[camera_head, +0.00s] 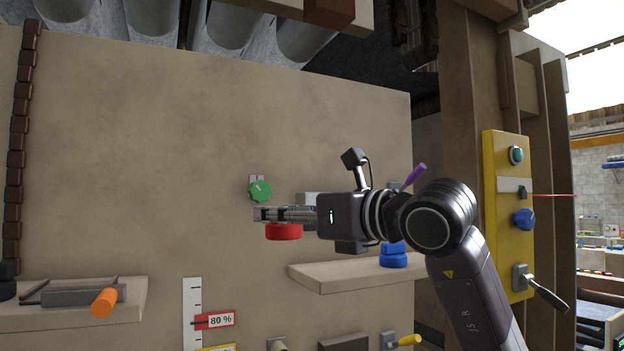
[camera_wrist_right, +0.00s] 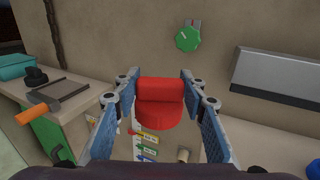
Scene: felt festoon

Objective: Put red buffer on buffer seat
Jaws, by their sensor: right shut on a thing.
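The red buffer (camera_wrist_right: 160,101) is a red round pad with a block-shaped grip on top. My right gripper (camera_wrist_right: 157,88) is shut on its grip, with one finger on each side. In the head view the red buffer (camera_head: 284,231) hangs under the right gripper's fingertips (camera_head: 270,214), in front of the board and clear of any shelf. A blue buffer (camera_head: 393,256) sits on the right shelf (camera_head: 345,275). I cannot make out a buffer seat for certain. My left gripper is not in view.
A green knob (camera_head: 260,191) is on the board just above the fingertips. The left shelf (camera_head: 130,309) holds an orange-handled tool (camera_head: 104,302). A gauge with an 80 % tag (camera_head: 221,320) is below. A yellow panel (camera_head: 512,262) with controls stands right.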

